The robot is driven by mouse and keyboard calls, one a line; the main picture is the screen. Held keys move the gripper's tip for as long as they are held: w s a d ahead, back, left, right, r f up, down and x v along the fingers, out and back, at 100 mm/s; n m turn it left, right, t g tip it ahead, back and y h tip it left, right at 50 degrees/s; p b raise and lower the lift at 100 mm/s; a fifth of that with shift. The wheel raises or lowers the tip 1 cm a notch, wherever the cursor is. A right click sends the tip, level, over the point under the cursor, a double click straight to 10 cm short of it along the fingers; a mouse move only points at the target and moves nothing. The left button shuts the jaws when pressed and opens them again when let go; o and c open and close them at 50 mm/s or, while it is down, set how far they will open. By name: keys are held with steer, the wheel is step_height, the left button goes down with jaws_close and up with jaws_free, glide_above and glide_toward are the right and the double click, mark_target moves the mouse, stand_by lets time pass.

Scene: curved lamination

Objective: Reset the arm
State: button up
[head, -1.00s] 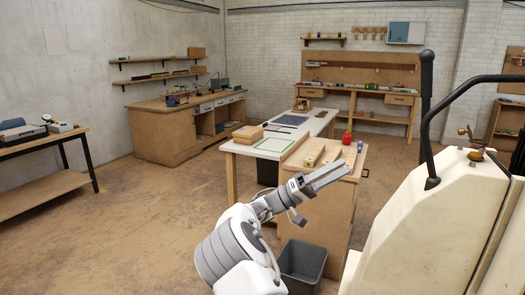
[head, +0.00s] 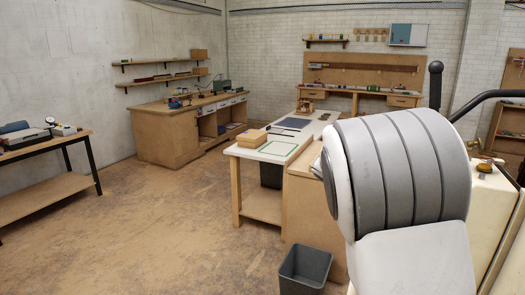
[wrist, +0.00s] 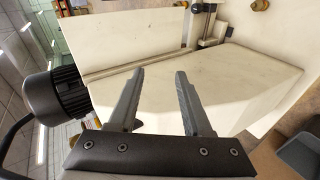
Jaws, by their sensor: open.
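My gripper (wrist: 158,98) shows in the wrist view with its two grey fingers apart and nothing between them. Beyond the fingers is the cream body of a large machine (wrist: 230,82), with no contact that I can make out. In the head view my arm fills the right middle, and its grey and white links hide the gripper. The same cream machine (head: 496,205) stands at the right edge of the head view, partly behind my arm.
A dark bin (head: 304,268) stands on the floor below the wooden cabinet (head: 308,205). A workbench (head: 165,135) stands at back left, a side table (head: 45,188) at far left. The floor between is clear.

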steer(key=s+a+r+n+t+y+p, duration=0.2)
steer(key=s+a+t+y, duration=0.2)
steer(key=s+a, duration=0.5)
steer(key=s+a+r+n+t+y+p, duration=0.1)
steer(key=s+a+n+t+y+p, duration=0.1)
steer(key=s+a+t+y, duration=0.3)
steer(key=s+a+n+y, duration=0.1)
steer(key=s+a+y, duration=0.1)
steer(key=s+a, duration=0.2)
steer(key=shift+s+r, duration=0.4)
steer(key=shift+s, duration=0.1)
